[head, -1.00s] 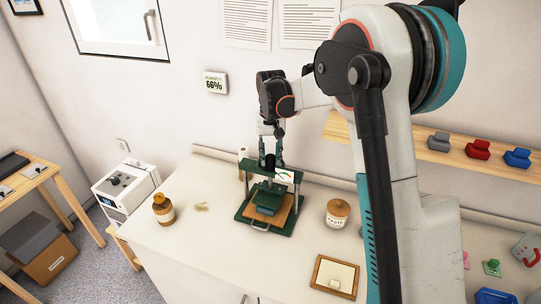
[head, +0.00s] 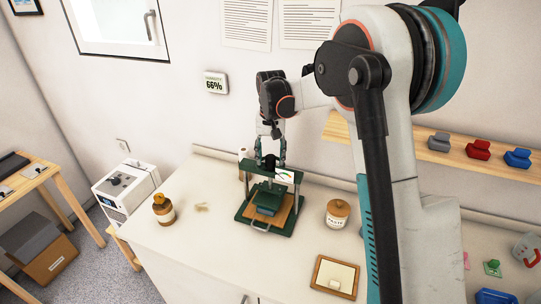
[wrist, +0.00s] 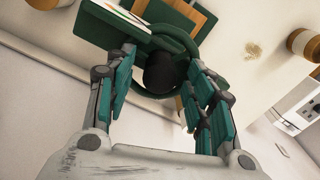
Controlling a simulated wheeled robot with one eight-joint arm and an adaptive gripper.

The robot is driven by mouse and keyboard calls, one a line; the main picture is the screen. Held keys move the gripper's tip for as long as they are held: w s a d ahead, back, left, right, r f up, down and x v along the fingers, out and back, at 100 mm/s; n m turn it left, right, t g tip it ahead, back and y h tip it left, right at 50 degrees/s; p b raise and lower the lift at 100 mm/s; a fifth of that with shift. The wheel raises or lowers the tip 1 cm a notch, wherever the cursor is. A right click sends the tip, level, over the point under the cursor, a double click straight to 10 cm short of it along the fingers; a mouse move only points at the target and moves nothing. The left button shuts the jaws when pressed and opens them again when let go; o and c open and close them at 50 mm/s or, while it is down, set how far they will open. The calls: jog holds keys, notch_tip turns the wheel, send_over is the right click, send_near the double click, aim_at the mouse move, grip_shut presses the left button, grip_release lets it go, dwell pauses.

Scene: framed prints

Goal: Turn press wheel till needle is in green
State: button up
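The green press (head: 266,207) stands on the worktop, with a flat green plate above a wooden board. My gripper (head: 270,161) is over its top, pointing down. In the wrist view, the press wheel (wrist: 188,38) is a green ring with a dark round hub. My gripper (wrist: 162,68) has its two teal fingers spread apart, one at each side of the wheel; I cannot tell whether they touch its rim. The white gauge (head: 285,177) sits on the press's top bar and shows a little green and red. Its needle is too small to read.
A brown jar (head: 163,209) stands left of the press and a labelled paste jar (head: 337,213) right of it. A wood-framed tray (head: 334,278) lies at the front right. A shelf (head: 440,150) with coloured blocks is on the right. The worktop around the press is mostly clear.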

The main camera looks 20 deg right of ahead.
aim_at(271, 156)
jog(key=shift+r, duration=0.1)
notch_tip(271, 156, up, 12)
dwell(0.6)
notch_tip(271, 156, down, 13)
jog(key=n+p, duration=1.4)
jog(key=shift+w+r, duration=0.15)
